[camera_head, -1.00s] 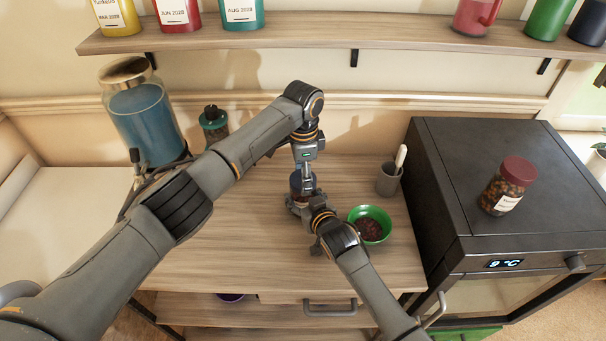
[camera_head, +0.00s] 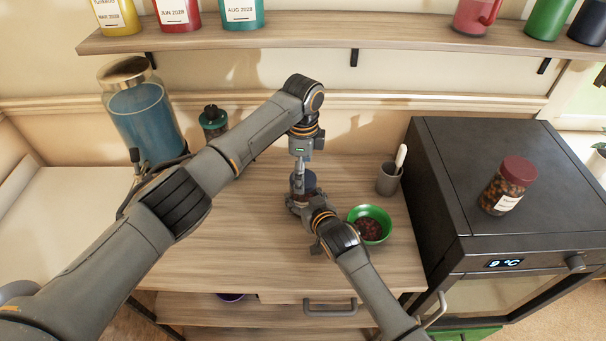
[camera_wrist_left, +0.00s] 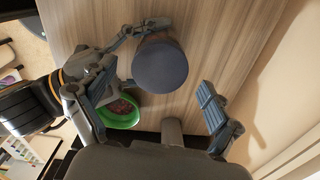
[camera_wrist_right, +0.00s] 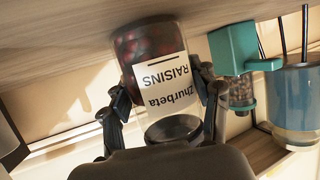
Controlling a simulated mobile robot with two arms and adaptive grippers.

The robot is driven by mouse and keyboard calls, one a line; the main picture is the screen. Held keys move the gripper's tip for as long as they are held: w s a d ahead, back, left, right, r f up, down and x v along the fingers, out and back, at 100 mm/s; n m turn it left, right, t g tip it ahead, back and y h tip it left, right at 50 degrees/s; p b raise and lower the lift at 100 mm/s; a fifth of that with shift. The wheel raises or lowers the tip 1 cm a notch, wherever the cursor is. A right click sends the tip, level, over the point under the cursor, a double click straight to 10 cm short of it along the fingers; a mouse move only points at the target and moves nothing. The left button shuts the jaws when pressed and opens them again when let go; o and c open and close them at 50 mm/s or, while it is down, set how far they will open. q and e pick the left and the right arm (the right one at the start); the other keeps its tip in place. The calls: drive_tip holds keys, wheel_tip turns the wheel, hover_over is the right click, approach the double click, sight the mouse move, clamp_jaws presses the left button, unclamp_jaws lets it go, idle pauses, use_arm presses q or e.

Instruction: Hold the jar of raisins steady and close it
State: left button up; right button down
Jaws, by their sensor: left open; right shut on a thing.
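The jar of raisins (camera_wrist_right: 155,65) stands on the wooden table, with its label inverted in the right wrist view. My right gripper (camera_head: 301,202) is shut around the jar's side; its fingers also show in the right wrist view (camera_wrist_right: 162,95). A dark blue-grey round lid (camera_wrist_left: 160,63) sits on the jar's top in the left wrist view and also shows in the head view (camera_head: 309,179). I cannot tell how tightly it sits. My left gripper (camera_head: 301,172) points down above the lid, open and empty, with its fingers spread apart in the left wrist view (camera_wrist_left: 150,108).
A green bowl of raisins (camera_head: 371,228) and a grey cup (camera_head: 389,180) stand right of the jar. A green-topped grinder (camera_head: 213,122) and a blue dispenser (camera_head: 145,118) stand at the back left. A black fridge (camera_head: 490,180) borders the table's right. The table's front left is clear.

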use_arm(q)
wheel_tip(320, 180, up, 11)
drive_tip(key=shift+f, duration=0.2)
use_arm(e)
drive_tip(key=shift+c, duration=1.3)
unclamp_jaws()
drive_tip(key=v, duration=1.2)
